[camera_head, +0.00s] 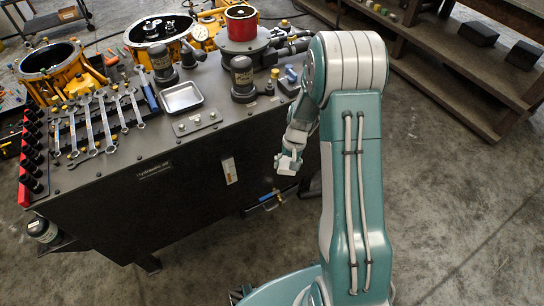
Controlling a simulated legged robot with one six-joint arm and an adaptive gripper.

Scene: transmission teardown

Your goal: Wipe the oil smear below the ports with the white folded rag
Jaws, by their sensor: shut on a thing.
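My gripper (290,157) is beside the right part of the dark bench's front face, small and partly turned away. It is shut on a small pale block at its tip, which looks like the white folded rag (285,168). I cannot tell whether the rag touches the bench. A small grey plate with round fittings (197,122), possibly the ports, sits at the front edge of the bench top. I cannot make out an oil smear on the front face below it.
A wooden shelf (455,65) stands behind right. Floor is clear at right.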

